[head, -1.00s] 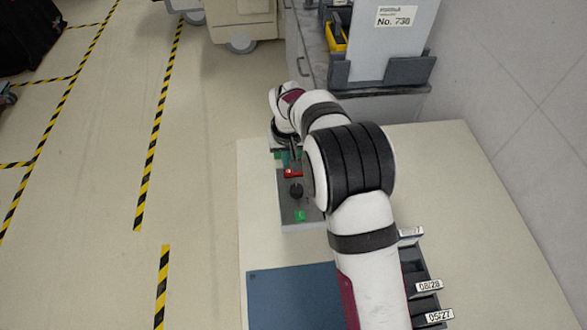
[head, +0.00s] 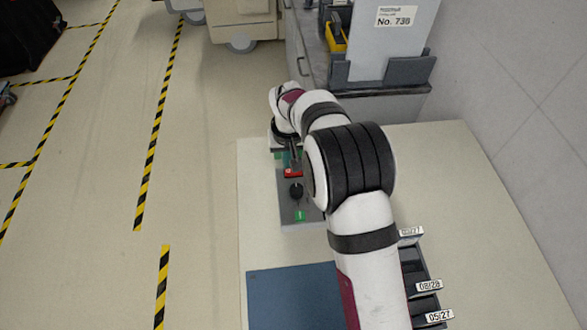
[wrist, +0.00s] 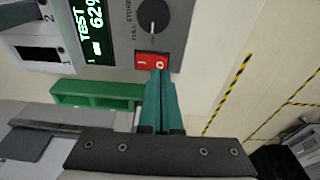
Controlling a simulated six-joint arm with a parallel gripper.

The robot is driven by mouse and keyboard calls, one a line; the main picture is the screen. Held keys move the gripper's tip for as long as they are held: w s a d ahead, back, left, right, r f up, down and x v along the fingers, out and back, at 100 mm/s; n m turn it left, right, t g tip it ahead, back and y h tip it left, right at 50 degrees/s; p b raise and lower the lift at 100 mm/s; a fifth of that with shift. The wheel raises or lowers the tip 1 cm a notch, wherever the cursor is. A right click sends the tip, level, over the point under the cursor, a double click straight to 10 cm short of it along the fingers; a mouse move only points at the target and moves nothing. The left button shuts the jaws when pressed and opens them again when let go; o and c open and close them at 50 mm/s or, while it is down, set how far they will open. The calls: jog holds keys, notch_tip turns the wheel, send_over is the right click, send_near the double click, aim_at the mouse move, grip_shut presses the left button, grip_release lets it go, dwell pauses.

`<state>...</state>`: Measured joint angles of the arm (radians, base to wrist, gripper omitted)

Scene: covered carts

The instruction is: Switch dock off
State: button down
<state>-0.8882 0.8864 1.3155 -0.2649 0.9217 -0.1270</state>
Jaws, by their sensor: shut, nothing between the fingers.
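The dock's grey control panel (head: 290,207) lies on the light bench, partly covered by my arm. Its red rocker switch (head: 292,172) shows in the head view and, marked I and O, in the wrist view (wrist: 152,61). My gripper (wrist: 160,72) has its teal fingers shut together with nothing between them. Their tips are at the O end of the switch; whether they touch it I cannot tell. A black knob (wrist: 153,15) sits beside the switch. A display (wrist: 95,25) reads TEST and a 62 figure, cut off by the frame edge.
A green bar handle (wrist: 95,94) is close to the fingers in the wrist view. A blue mat (head: 292,296) and dark bins with date labels (head: 428,286) are on the bench.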

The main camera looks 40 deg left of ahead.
aim_at(288, 172)
jog(key=shift+f, duration=0.85)
dwell(0.4)
jog(key=shift+r, duration=3.5)
jog(key=d+r+m, duration=0.3)
jog(key=d+r, duration=0.2)
jog(key=d, duration=0.5)
jog(key=d+r+m, duration=0.3)
jog(key=d+r, duration=0.2)
jog(key=d, duration=0.5)
jog(key=s+d+r+m+g, duration=0.1)
jog(key=s+d+r+m, duration=0.25)
jog(key=s+d, duration=0.75)
jog(key=s+d+f+m, duration=0.3)
jog(key=s+d+m, duration=0.2)
jog(key=s, duration=0.4)
jog(key=shift+s+d+f+y, duration=0.15)
jog(key=shift+s+d+y, duration=0.2)
jog(key=shift+d, duration=0.35)
